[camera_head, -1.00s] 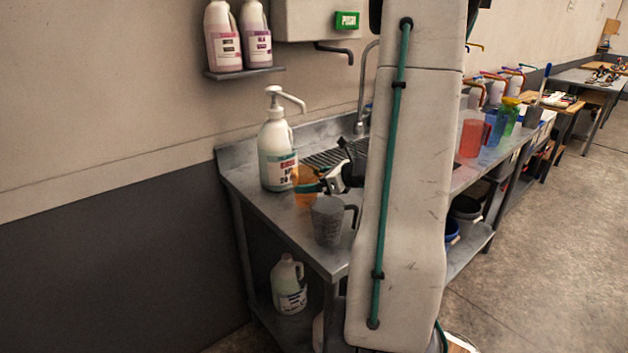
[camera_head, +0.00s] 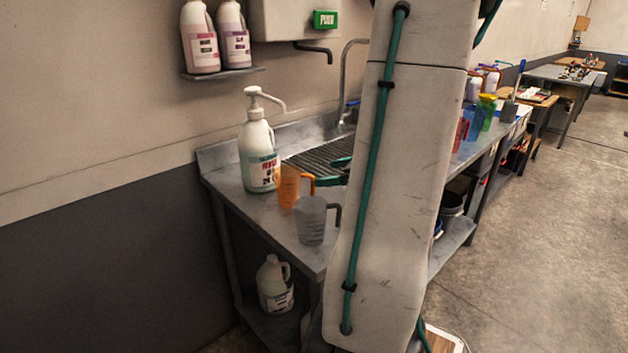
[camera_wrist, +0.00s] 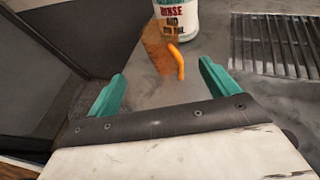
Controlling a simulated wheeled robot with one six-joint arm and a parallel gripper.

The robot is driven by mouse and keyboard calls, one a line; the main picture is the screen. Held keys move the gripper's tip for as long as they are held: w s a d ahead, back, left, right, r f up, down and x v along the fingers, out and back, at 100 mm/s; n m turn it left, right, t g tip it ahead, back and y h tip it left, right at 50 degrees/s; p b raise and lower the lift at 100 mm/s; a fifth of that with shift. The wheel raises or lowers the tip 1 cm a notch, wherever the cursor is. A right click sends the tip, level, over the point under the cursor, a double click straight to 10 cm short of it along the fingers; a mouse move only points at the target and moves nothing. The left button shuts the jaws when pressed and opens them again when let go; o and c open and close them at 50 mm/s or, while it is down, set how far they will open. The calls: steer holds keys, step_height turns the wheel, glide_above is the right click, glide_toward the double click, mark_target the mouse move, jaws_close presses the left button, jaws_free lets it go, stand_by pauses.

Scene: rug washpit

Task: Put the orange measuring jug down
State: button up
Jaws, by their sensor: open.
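The orange measuring jug (camera_head: 289,186) stands upright on the metal counter (camera_head: 262,212), in front of the white pump bottle (camera_head: 258,150) and behind a grey jug (camera_head: 311,221). In the wrist view, the orange jug (camera_wrist: 160,48) stands ahead of my gripper (camera_wrist: 162,85), with its handle turned towards me. The two green fingers are spread wide and apart from the handle, with nothing between them. In the head view, my arm hides most of the gripper; only a bit of green shows right of the jug.
A drain grid (camera_head: 318,162) lies in the counter right of the orange jug. Bottles stand on a wall shelf (camera_head: 223,72) above. Coloured jugs (camera_head: 478,117) stand further along the counter. Bare counter lies between the orange jug and the grid.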

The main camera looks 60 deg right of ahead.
steer(key=w+a+r+n+g+y, duration=0.2)
steer(key=a+n+g+y, duration=0.15)
steer(key=a+n, duration=0.65)
steer(key=w+a+r+n+g+y, duration=0.25)
steer(key=a+n+g, duration=0.2)
steer(key=a, duration=0.95)
steer(key=s+a+r+n+g+h, duration=0.2)
steer(key=s+a+n+h, duration=0.6)
steer(key=n, duration=1.1)
steer(key=shift+s+a+n+g, duration=0.35)
steer(key=shift+s+a+g, duration=0.55)
steer(key=shift+s+a, duration=1.05)
steer(key=shift+w+a, duration=0.2)
